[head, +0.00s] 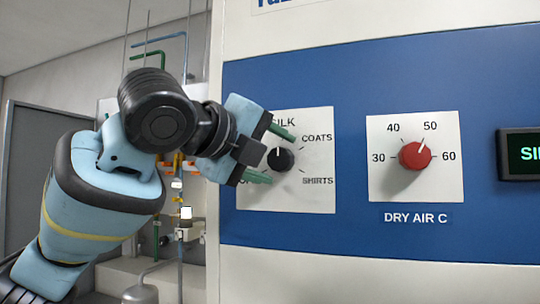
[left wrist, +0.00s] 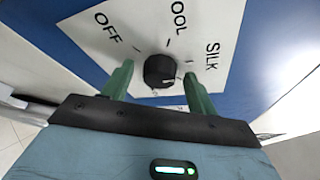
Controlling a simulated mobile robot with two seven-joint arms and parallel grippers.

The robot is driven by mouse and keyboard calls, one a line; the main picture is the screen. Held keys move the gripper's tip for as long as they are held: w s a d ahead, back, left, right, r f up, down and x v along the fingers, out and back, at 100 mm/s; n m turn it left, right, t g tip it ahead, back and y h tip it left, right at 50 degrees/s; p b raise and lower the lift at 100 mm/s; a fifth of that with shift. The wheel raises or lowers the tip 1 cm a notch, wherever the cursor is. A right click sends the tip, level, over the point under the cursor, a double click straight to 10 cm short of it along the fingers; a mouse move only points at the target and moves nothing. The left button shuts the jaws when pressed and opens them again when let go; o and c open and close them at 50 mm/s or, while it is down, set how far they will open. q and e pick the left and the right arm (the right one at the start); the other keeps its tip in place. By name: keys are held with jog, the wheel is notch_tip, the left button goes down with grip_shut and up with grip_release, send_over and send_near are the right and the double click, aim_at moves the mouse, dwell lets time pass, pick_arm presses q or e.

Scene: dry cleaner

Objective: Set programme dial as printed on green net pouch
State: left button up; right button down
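The programme dial (head: 284,159) is a black knob on a white plate (head: 318,200) in the head view. My left gripper (head: 280,157) is open, with one green finger above and one below the dial. In the left wrist view the dial (left wrist: 159,71) sits between the open fingers, with gaps visible on both sides; OFF, part of another word ending in OOL, and SILK show. The green net pouch and my right gripper are not in view.
A red DRY AIR C dial (head: 415,156) is right of the programme dial, its pointer near 50. A dark display (head: 521,155) at the right edge shows green letters starting SI. Pipes and fittings (head: 183,215) stand behind my left arm.

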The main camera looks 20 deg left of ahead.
pick_arm(q)
jog(key=v, duration=0.8)
jog(key=shift+w, duration=0.1)
dwell(0.6)
